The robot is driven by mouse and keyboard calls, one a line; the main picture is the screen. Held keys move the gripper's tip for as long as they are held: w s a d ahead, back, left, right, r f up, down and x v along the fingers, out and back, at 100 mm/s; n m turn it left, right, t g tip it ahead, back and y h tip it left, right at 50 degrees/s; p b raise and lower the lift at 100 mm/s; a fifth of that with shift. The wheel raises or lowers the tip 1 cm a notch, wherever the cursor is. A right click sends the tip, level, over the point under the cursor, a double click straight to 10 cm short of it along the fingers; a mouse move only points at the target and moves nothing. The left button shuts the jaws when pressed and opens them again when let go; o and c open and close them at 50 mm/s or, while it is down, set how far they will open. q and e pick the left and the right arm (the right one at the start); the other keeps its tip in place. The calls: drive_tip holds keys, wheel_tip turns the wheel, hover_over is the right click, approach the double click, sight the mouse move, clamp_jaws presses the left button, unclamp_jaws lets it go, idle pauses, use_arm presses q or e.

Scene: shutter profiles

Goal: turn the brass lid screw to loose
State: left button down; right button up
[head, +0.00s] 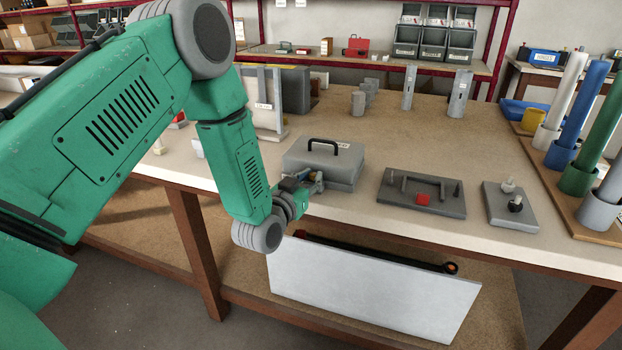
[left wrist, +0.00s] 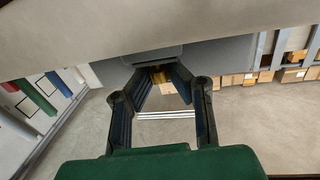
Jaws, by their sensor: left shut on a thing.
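A grey box (head: 340,163) with a black handle on its lid stands near the front edge of the table. My left gripper (head: 309,183) comes in from the left and is at the box's front left side. In the left wrist view my left gripper (left wrist: 157,75) has its fingers closed in on a small brass-coloured piece (left wrist: 158,77), which looks like the lid screw, against the grey box (left wrist: 215,53). The fingers hide most of the screw, and its turned position cannot be read. My right gripper is not in view.
Coloured tubes (head: 580,130) stand at the right edge. A pale panel (head: 375,295) is below the table's front edge.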

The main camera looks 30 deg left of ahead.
use_arm(q)
drive_tip(key=n+y, duration=0.1)
drive_tip(key=y, duration=0.1)
drive_tip(key=n+g+y, duration=0.1)
drive_tip(key=n+y, duration=0.1)
drive_tip(key=n+g+y, duration=0.1)
drive_tip(key=y, duration=0.1)
drive_tip(key=shift+w+d+n+y, duration=0.1)
drive_tip(key=shift+d+n+y, duration=0.2)
drive_tip(key=shift+y, duration=0.1)
drive_tip(key=shift+w+d+r+n+g+y+b, duration=0.1)
drive_tip(key=shift+n+g+y+b, duration=0.05)
drive_tip(key=shift+n+g+y, duration=1.15)
drive_tip(key=shift+w+d+n+g+y+b, duration=0.15)
drive_tip(key=shift+n+g+y, duration=0.85)
drive_tip(key=shift+y, duration=0.5)
drive_tip(key=shift+s+a, duration=0.1)
drive_tip(key=c, duration=1.8)
unclamp_jaws()
drive_tip(key=shift+o, duration=0.2)
